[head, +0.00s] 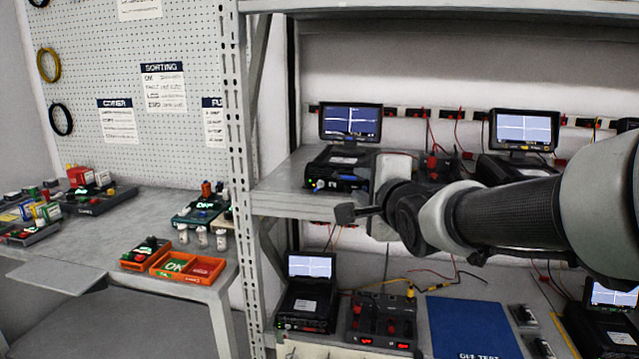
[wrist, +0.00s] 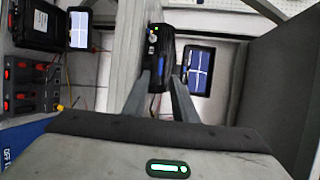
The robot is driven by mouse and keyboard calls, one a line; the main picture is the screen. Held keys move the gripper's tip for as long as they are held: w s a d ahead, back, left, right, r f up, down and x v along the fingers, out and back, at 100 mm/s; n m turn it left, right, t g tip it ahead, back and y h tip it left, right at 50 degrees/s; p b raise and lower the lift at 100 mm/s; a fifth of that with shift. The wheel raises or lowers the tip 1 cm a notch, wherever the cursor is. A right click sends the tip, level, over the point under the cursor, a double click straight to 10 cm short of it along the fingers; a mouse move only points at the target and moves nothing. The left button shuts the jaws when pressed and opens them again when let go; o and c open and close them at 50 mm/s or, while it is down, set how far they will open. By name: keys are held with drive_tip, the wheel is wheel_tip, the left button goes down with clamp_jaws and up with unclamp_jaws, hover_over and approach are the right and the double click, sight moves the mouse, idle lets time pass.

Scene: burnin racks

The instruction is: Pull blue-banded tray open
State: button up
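A black tray-like unit with a blue band (head: 345,182) on its front sits on the upper rack shelf, below a lit monitor. It also shows in the wrist view (wrist: 155,48), beyond my fingertips. My gripper (head: 347,212) is in front of the shelf edge, slightly below the unit in the head view. In the wrist view my gripper (wrist: 165,78) has its two fingers apart, with the unit's banded front showing between and beyond the tips. I cannot tell whether the fingers touch it. The unit's lower right part is hidden by my arm in the head view.
The lit monitor (head: 350,122) stands above the unit. A rack post (head: 236,160) rises to the left. Below are another tester (head: 308,300), a red-and-black module (head: 381,318) and a blue mat (head: 472,328). An orange tray (head: 187,268) lies on the left bench.

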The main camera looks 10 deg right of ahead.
sight(350, 179)
drive_tip(key=x, duration=0.6)
drive_tip(key=shift+w+f, duration=0.1)
drive_tip(key=shift+w, duration=0.2)
clamp_jaws()
idle(1.1)
